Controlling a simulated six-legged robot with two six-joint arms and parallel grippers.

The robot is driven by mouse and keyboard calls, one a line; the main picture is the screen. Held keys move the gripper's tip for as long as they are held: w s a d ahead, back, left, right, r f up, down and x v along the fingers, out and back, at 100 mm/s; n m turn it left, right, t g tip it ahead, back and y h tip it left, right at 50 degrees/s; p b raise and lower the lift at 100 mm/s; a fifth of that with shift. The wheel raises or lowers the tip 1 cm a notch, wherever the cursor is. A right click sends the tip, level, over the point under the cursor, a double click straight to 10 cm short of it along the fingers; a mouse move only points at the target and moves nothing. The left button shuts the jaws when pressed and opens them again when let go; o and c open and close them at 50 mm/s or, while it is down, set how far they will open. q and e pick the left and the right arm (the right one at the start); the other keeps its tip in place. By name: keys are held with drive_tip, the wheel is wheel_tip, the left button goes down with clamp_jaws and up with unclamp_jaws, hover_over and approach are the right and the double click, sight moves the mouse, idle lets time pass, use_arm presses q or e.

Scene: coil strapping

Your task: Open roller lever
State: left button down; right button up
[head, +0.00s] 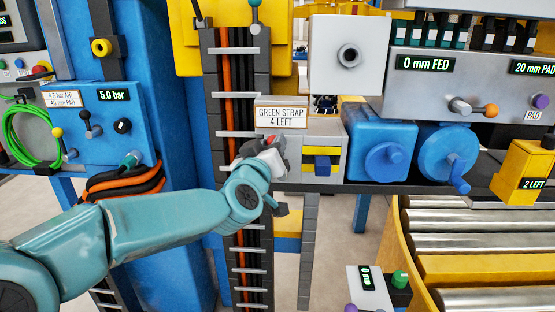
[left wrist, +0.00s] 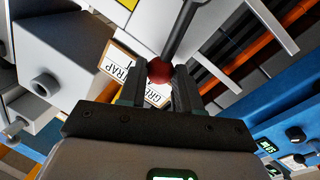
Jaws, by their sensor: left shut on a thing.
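A lever has a dark rod and a round red knob (left wrist: 158,72), best seen in the left wrist view. My left gripper (head: 270,146) is at this knob, in front of the grey strapping head (head: 330,133). In the left wrist view, the two dark fingers (left wrist: 159,87) stand on either side of the knob and are shut on it. In the head view, only a small red patch (head: 271,139) shows at the fingertips, and the gripper hides most of the lever. My right gripper is not in view.
A "GREEN STRAP" label (head: 281,114) sits just above my left gripper. Blue drums (head: 384,152) with a crank (head: 459,184) stand to the right. A roller conveyor (head: 480,245) lies lower right. A cable track (head: 240,80) runs vertically behind my arm.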

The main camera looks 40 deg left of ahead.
use_arm(q)
drive_tip(key=s+a+f+n+y+b, duration=0.3)
drive_tip(key=a+f+n+b, duration=0.2)
drive_tip(key=n+b, duration=1)
drive_tip(key=shift+s+f+y+b, duration=0.15)
drive_tip(key=shift+f+y+b, duration=0.25)
drive_tip(key=shift+f+b, duration=1.25)
drive_tip(key=shift+a+r+b, duration=0.1)
drive_tip(key=shift+r+b, duration=0.25)
drive_tip(key=shift+b, duration=0.05)
drive_tip(key=c, duration=1)
unclamp_jaws()
drive_tip(key=shift+o, duration=1.1)
drive_tip(key=shift+s, duration=0.15)
